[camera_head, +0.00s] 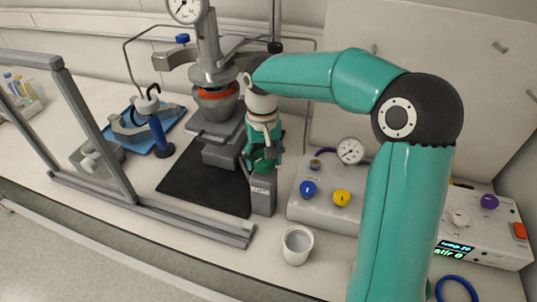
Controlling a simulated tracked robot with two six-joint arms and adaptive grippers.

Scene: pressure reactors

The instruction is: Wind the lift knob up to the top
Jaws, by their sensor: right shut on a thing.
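The lift knob (263,165) is a dark green knob at the top of an upright grey post (262,198), right of the reactor. My right gripper (262,157) comes down over it from above and is shut on it; its fingers hide most of the knob. The reactor's grey vessel (216,101) with an orange ring (215,91) sits under the metal head (212,70), above a grey stand (221,153). My teal right arm reaches in from the lower right. My left gripper is not in view.
A white cup (297,245) stands in front of the post. A valve box (325,212) with blue and yellow knobs is to the right. A grey frame (140,205) stands at the front left. A blue tray (166,129) lies behind it.

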